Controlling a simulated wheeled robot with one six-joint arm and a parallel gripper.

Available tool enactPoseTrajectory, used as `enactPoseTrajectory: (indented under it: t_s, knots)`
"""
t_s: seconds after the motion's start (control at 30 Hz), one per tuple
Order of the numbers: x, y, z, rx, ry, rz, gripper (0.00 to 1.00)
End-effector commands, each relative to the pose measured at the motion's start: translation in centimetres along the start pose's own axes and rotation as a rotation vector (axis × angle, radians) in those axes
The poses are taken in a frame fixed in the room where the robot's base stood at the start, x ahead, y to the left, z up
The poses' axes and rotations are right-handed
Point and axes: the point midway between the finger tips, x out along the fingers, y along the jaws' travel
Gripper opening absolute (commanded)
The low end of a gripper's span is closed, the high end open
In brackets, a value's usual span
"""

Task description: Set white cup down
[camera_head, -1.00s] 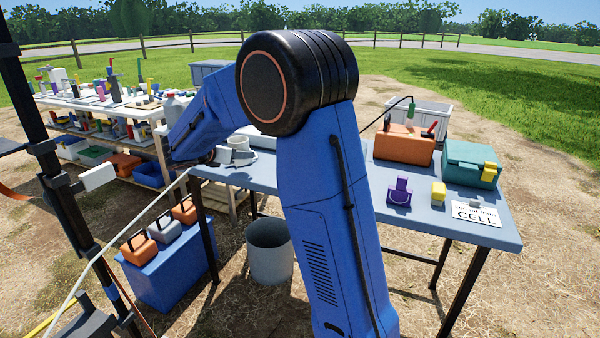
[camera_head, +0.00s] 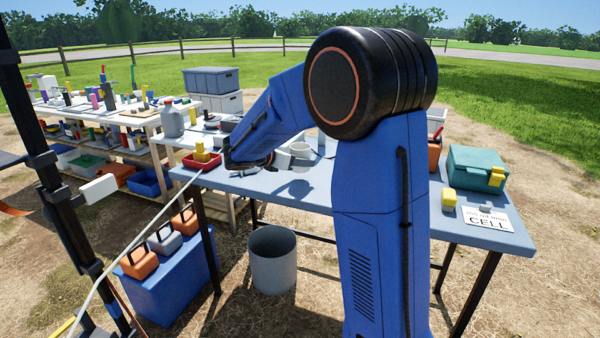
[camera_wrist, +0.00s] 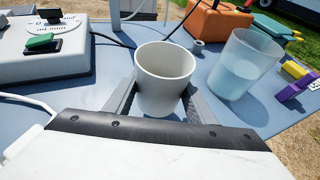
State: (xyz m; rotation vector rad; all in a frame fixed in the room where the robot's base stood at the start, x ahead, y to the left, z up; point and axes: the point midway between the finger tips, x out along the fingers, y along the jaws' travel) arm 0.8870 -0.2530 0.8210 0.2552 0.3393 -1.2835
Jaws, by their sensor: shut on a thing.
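The white cup (camera_wrist: 164,75) is upright between the two fingers of my gripper (camera_wrist: 160,105) in the wrist view. My gripper is shut on it, one finger on each side. The cup's inside looks empty. In the head view the white cup (camera_head: 300,150) shows at the end of my arm, over the left part of the blue-grey table (camera_head: 300,192). I cannot tell whether the cup's base touches the table; its lower part is partly hidden by my gripper.
A clear beaker of pale liquid (camera_wrist: 243,66) stands close right of the cup. A grey instrument (camera_wrist: 45,50) with a cable lies to the left. A red tray (camera_head: 203,163) with a yellow item sits at the table's left end. An orange case (camera_wrist: 215,22) stands behind.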

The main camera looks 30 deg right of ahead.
Motion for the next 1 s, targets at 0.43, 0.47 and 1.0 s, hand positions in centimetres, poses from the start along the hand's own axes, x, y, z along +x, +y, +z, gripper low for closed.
enactPoseTrajectory:
  t_s: [0.43, 0.47, 1.0]
  knots:
    - [1.6, 0.0, -3.8, -0.001, 0.0, 0.0, 0.25]
    - [1.6, 0.0, -3.8, 0.0, 0.0, 0.0, 0.25]
    - [1.7, 0.0, -4.0, 0.0, 0.0, 0.001, 0.69]
